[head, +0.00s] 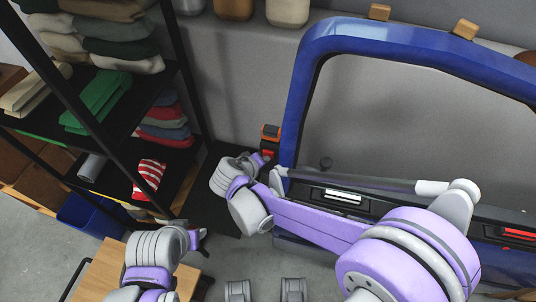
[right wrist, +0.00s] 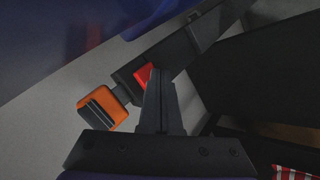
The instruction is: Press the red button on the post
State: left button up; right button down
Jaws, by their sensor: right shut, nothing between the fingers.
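A dark post stands beside the blue car door (head: 300,85), with an orange block (head: 271,131) at its end. The red button sits just below that block, and shows clearly in the right wrist view as a small red patch (right wrist: 143,75) on the dark post (right wrist: 178,52). My right gripper (head: 263,161) is shut and empty, its fingers (right wrist: 160,74) right at the button and partly covering it; I cannot tell whether they touch it. My left gripper (head: 201,237) is low at the left, away from the post, its jaws too small to read.
A black shelf rack with folded clothes (head: 120,55) and a striped red-and-white cloth (head: 149,178) stands close on the left. A blue bin (head: 95,216) and a wooden table (head: 98,276) are below. The car door fills the right side.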

jog(key=shift+s+a, duration=0.2)
jog(key=shift+s, duration=0.4)
jog(key=s, duration=0.1)
jog(key=s+a, duration=0.1)
jog(key=s, duration=0.2)
jog(key=shift+s+a, duration=0.25)
jog(key=shift+s, duration=0.15)
dwell(0.7)
